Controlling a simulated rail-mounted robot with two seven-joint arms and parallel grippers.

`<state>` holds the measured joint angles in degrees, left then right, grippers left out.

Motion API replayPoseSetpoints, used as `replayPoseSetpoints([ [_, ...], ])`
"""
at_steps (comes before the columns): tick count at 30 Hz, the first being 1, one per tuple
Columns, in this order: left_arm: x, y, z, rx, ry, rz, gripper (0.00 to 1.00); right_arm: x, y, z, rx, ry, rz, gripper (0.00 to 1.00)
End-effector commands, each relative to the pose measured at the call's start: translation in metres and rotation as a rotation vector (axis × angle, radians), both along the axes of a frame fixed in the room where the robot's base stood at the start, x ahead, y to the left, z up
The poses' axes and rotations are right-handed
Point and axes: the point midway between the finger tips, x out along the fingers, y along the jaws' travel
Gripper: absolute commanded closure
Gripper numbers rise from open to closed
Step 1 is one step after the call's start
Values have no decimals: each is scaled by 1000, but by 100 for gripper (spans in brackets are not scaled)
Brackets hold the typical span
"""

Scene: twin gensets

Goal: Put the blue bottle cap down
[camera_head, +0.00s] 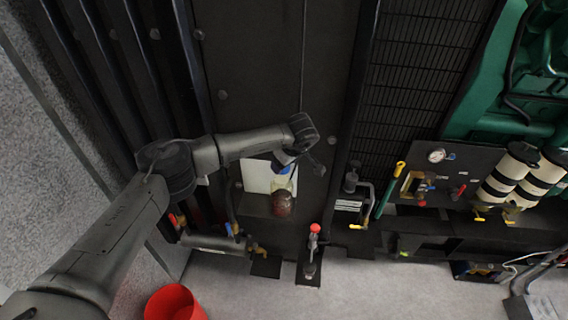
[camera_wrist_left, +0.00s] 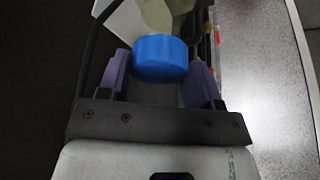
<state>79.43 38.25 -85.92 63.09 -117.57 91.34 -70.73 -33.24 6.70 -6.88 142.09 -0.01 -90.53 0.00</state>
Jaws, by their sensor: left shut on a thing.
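My left gripper (camera_head: 285,162) comes in from the left in the head view, its jaws pointing down and mostly hidden by the wrist. It is shut on the blue bottle cap (camera_wrist_left: 160,56), which sits between the two purple fingers in the left wrist view. Only a small blue patch of the cap (camera_head: 285,169) shows in the head view. A brown-red, round-topped object (camera_head: 282,202) stands on a dark ledge just below the gripper in the picture. Whether the cap touches anything beneath it cannot be told. My right gripper is not in view.
A white sheet (camera_head: 255,176) is beside the gripper. A red-knobbed lever (camera_head: 314,235) stands to the lower right, and a yellow-ended handle (camera_head: 389,188) farther right. A red bucket (camera_head: 174,303) is on the grey floor. The dark panel above the gripper is clear.

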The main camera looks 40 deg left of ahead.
Motion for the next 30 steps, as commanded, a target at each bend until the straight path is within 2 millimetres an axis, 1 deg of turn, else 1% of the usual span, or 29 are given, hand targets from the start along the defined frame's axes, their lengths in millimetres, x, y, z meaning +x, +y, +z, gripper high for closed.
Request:
replayPoseSetpoints([
  [17,0,0,0,0,0,-6,70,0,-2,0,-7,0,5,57],
  [20,-1,0,0,0,1,-50,70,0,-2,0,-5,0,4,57],
  [23,-2,1,0,1,0,-143,70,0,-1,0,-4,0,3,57],
  [26,-5,-16,0,-1,-1,-273,70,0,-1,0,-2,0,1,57],
  [29,-12,-45,3,-1,0,-423,70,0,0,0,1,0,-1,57],
  [30,-16,-59,6,-1,0,-490,70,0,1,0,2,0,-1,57],
])
